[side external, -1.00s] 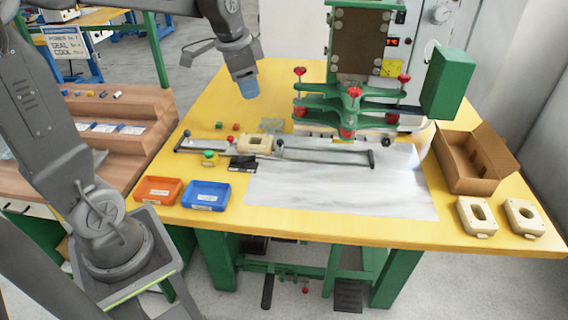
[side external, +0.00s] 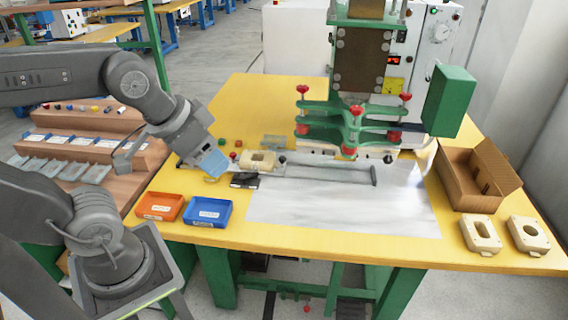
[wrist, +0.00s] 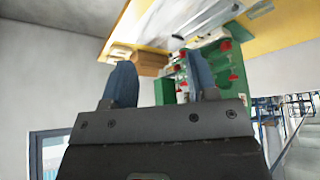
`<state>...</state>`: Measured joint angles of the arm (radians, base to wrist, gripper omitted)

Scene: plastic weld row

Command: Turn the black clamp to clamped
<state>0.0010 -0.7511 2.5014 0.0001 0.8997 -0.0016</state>
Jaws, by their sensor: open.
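My gripper (side external: 212,165) is open and empty, with blue fingers. In the side view it hangs over the left part of the yellow table, just left of the fixture rail. In the wrist view its two fingers (wrist: 160,62) stand apart with nothing between them. A small black part (side external: 245,180), which looks like the black clamp, lies in front of the cream housing (side external: 258,161) at the rail's left end. My gripper is left of it and appears apart from it. It is too small to tell how its lever is turned, and I cannot make it out in the wrist view.
The green press (side external: 350,125) with red knobs stands behind the rail (side external: 330,173). An orange tray (side external: 160,206) and a blue tray (side external: 208,211) sit at the front left. A cardboard box (side external: 478,175) and two cream housings (side external: 482,233) are on the right. The white sheet (side external: 340,215) is clear.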

